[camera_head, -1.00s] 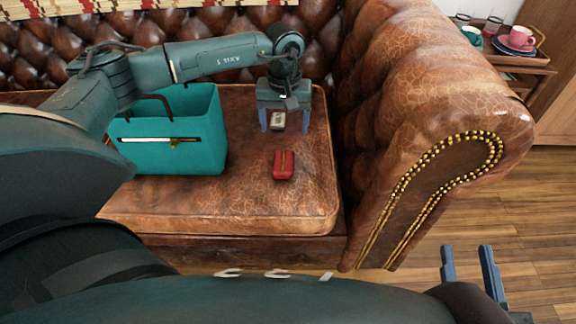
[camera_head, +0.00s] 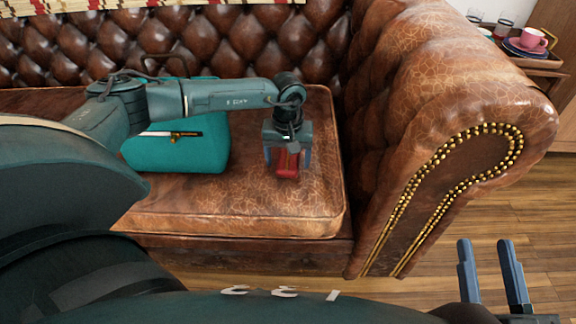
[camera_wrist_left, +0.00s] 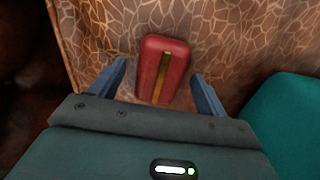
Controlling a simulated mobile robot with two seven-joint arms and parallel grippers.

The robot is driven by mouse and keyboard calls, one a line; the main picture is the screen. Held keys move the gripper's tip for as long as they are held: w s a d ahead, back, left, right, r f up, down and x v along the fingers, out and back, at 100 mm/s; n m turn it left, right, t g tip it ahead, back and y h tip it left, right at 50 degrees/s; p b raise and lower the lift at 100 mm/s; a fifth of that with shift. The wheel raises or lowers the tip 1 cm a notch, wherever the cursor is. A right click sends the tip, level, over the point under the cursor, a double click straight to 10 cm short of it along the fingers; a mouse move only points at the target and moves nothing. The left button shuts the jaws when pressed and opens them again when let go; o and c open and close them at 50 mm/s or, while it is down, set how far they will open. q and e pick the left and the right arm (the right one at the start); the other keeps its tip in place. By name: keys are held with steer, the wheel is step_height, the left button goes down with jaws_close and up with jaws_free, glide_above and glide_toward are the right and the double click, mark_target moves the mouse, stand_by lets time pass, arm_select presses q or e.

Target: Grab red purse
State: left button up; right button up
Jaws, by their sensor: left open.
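The small red purse (camera_head: 288,164) lies on the brown leather sofa seat. In the left wrist view the red purse (camera_wrist_left: 162,70) shows a gold strip down its middle. My left gripper (camera_head: 287,160) is open above the purse, pointing down. In the wrist view the fingers of the left gripper (camera_wrist_left: 160,85) stand on either side of the purse's near part, with gaps visible. My right gripper (camera_head: 494,280) is open and empty at the lower right, over the wooden floor.
A teal bag (camera_head: 180,150) stands on the sofa seat (camera_head: 240,205) left of the purse, partly behind my left arm. The sofa's rolled armrest (camera_head: 440,130) rises to the right. A side table with a pink cup (camera_head: 532,40) stands at the back right.

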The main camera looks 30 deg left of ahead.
arm_select(q)
steer(key=shift+r, duration=0.1)
steer(key=c, duration=1.1)
steer(key=shift+o, duration=0.2)
